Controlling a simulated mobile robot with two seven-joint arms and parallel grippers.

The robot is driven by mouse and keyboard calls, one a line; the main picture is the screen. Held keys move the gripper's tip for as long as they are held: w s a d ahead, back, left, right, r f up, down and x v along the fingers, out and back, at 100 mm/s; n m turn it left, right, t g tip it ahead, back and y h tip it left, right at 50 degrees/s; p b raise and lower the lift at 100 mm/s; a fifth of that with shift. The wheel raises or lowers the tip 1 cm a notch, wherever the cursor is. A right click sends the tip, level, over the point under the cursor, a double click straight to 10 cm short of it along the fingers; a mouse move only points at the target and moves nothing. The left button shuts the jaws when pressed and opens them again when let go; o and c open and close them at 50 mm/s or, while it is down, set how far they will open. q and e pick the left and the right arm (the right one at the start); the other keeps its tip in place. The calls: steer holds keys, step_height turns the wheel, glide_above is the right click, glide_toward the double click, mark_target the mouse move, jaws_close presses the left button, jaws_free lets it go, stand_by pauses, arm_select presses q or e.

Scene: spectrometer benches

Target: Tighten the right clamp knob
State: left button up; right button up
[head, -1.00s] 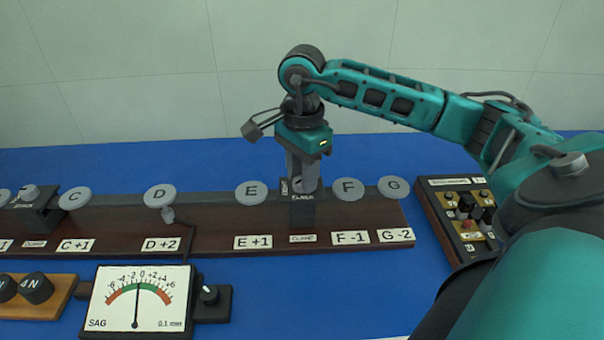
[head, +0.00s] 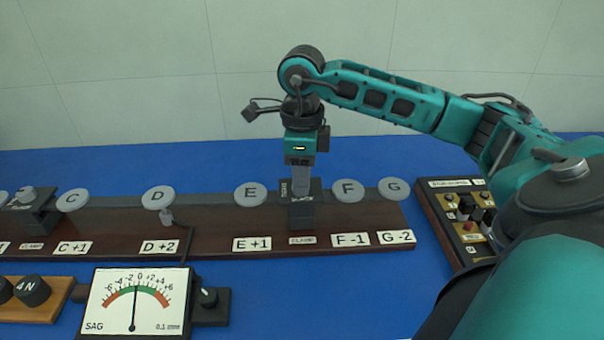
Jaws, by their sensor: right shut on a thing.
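The right clamp (head: 302,214) is a dark block on the wooden bench rail (head: 215,243), between the discs marked E and F. My right gripper (head: 301,188) points straight down over it and is shut on the clamp knob, which the fingers hide. The left clamp (head: 38,216) stands at the far left of the rail, with its grey knob (head: 27,194) on top. My left gripper is not in the head view.
Grey discs E (head: 250,194) and F (head: 348,190) stand close on either side of the gripper. A sag meter (head: 136,303) sits in front, its needle near 0. A control box (head: 462,215) stands at the right.

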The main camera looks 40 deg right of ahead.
steer(key=shift+m, duration=0.3)
stand_by(0.4)
steer(key=o, duration=1)
steer(key=shift+o, duration=0.2)
step_height(320, 180, up, 13)
steer(key=p, duration=0.2)
steer(key=shift+p, duration=0.35)
